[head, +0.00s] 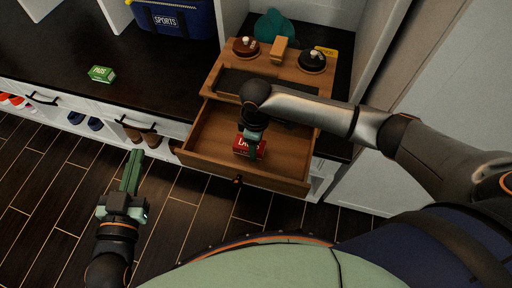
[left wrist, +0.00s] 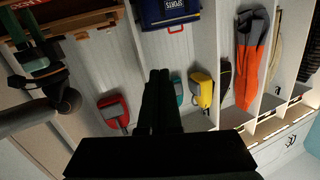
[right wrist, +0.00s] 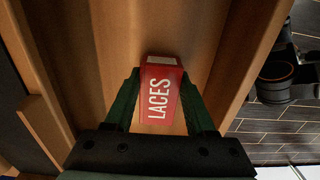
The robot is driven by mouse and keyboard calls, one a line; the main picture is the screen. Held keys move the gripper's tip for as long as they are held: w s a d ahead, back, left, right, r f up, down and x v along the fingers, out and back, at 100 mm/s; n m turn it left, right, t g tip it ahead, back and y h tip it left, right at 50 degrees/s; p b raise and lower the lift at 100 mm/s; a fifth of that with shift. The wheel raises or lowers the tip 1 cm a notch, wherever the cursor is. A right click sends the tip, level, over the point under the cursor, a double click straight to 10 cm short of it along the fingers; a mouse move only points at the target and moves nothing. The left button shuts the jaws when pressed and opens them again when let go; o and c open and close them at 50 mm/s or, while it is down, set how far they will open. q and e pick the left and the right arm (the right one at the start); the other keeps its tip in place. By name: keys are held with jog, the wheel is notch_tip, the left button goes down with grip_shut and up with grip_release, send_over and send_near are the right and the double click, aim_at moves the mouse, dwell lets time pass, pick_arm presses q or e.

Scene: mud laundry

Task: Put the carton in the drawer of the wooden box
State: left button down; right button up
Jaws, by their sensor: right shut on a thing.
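The red carton marked LACES (head: 249,148) is inside the open drawer (head: 205,135) of the wooden box (head: 222,80), near the drawer's front. My right gripper (head: 252,140) reaches down into the drawer and is shut on the carton. In the right wrist view the carton (right wrist: 160,92) sits between the two green fingers (right wrist: 160,100), with wooden drawer walls around it. Whether it touches the drawer floor I cannot tell. My left gripper (head: 132,165) is empty, its fingers together, over the floor left of the drawer; they also show in the left wrist view (left wrist: 160,95).
A small green box marked PADS (head: 102,74) lies on the dark bench top (head: 150,85). A blue sports bag (head: 176,18) stands behind. Round dark items, a wooden block and a yellow thing are around the box's top. Shoes sit in cubbies below.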

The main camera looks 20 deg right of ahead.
jog(key=shift+f, duration=0.55)
pick_arm(q)
notch_tip(320, 180, up, 2)
jog(key=shift+w+r+t, duration=0.1)
jog(key=shift+t, duration=0.4)
pick_arm(e)
jog(key=o, duration=1.3)
jog(key=shift+f, duration=0.1)
jog(key=shift+o, duration=0.2)
